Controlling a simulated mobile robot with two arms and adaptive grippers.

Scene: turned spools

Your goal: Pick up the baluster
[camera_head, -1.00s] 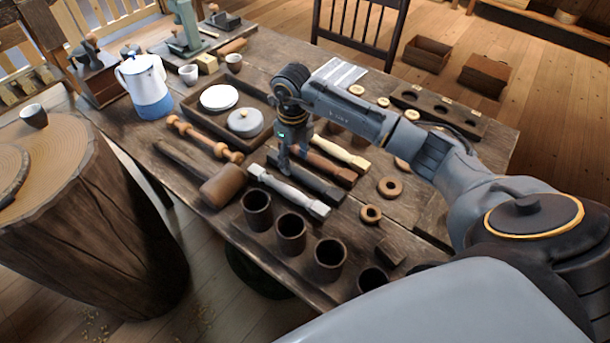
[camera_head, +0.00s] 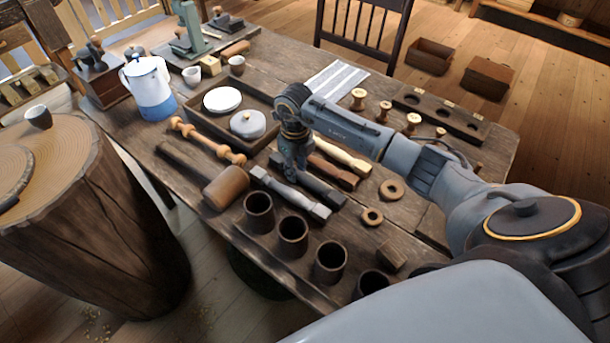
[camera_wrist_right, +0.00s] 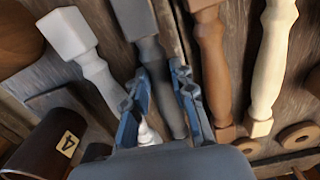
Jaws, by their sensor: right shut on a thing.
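Several turned balusters lie side by side on the workbench. A dark grey baluster (camera_head: 322,191) lies between a white baluster (camera_head: 281,188) and a reddish-brown baluster (camera_head: 336,174). A pale wood baluster (camera_head: 343,155) lies beyond these. My right gripper (camera_head: 297,176) is down at the dark grey baluster and hides part of it. In the right wrist view my right gripper (camera_wrist_right: 160,100) has its fingers on both sides of the dark grey baluster (camera_wrist_right: 149,50), shut on it. I cannot tell any gap between it and the bench. My left gripper is out of view.
Dark cups (camera_head: 292,233) stand in a row along the near edge, with a mallet (camera_head: 225,187) to their left. Wooden rings (camera_head: 391,189) and upright spools (camera_head: 385,110) lie to the right. A tray (camera_head: 268,141) and a blue-white pot (camera_head: 149,87) are left of the arm.

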